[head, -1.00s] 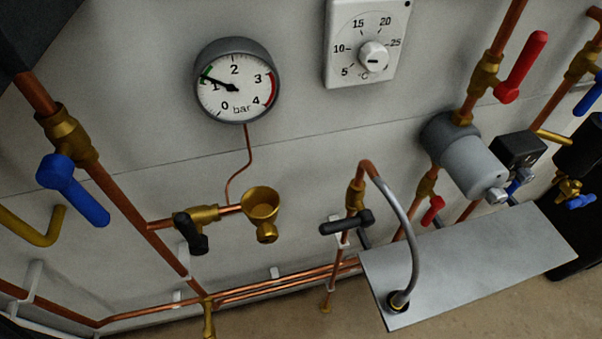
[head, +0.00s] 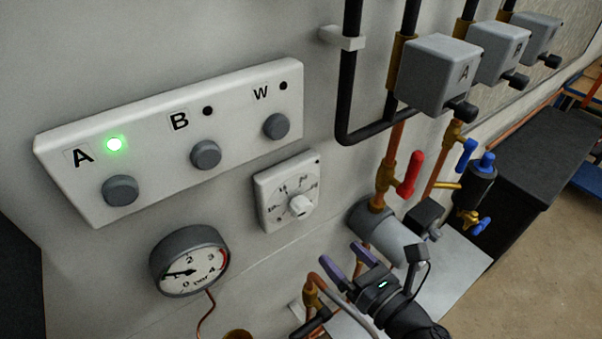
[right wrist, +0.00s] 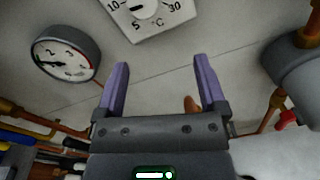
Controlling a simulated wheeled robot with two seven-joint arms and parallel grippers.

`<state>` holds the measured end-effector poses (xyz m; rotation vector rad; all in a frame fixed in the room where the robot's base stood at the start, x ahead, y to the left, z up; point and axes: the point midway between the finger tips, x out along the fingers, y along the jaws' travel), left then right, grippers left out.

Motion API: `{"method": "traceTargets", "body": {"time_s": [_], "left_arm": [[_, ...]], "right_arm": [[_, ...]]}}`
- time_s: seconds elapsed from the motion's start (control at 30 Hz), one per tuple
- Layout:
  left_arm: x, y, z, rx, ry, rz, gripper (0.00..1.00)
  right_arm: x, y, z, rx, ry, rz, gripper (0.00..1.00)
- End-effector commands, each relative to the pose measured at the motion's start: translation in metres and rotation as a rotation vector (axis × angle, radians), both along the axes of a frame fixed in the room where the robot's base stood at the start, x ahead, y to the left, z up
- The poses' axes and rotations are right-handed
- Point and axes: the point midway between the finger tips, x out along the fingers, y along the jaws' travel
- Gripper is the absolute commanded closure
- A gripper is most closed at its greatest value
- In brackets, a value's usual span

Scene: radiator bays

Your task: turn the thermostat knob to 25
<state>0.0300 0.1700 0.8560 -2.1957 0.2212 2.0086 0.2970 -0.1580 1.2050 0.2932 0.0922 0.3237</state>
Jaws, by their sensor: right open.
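The thermostat is a white square plate (head: 268,213) on the grey wall with a numbered dial and a round white knob (head: 300,206) at its middle. In the right wrist view the plate (right wrist: 172,22) is cut by the top edge, and its knob (right wrist: 145,8) shows only in part. My right gripper (head: 343,264) is open and empty, with purple fingers. It is below and to the right of the thermostat in the head view, apart from it. In the right wrist view the fingers (right wrist: 161,78) point up towards the wall below the dial. My left gripper is not seen.
A pressure gauge (head: 189,262) is at lower left of the thermostat. A panel (head: 70,145) with buttons A, B and W is above. A red lever (head: 411,174), grey cylinder (head: 372,220) and copper pipes are on the right.

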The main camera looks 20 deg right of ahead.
Motion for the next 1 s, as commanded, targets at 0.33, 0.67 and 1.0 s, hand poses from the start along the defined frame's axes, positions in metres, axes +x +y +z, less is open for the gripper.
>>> {"method": "traceTargets", "body": {"time_s": [0.33,0.67,1.0], "left_arm": [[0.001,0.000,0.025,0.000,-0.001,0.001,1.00],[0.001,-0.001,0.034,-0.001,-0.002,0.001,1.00],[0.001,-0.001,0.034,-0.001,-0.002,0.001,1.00]], "right_arm": [[0.040,0.021,0.033,-0.126,-0.097,0.038,0.10],[0.088,0.040,0.028,-0.123,-0.092,0.037,0.10],[0.091,0.041,0.028,-0.123,-0.090,0.037,0.18]]}}
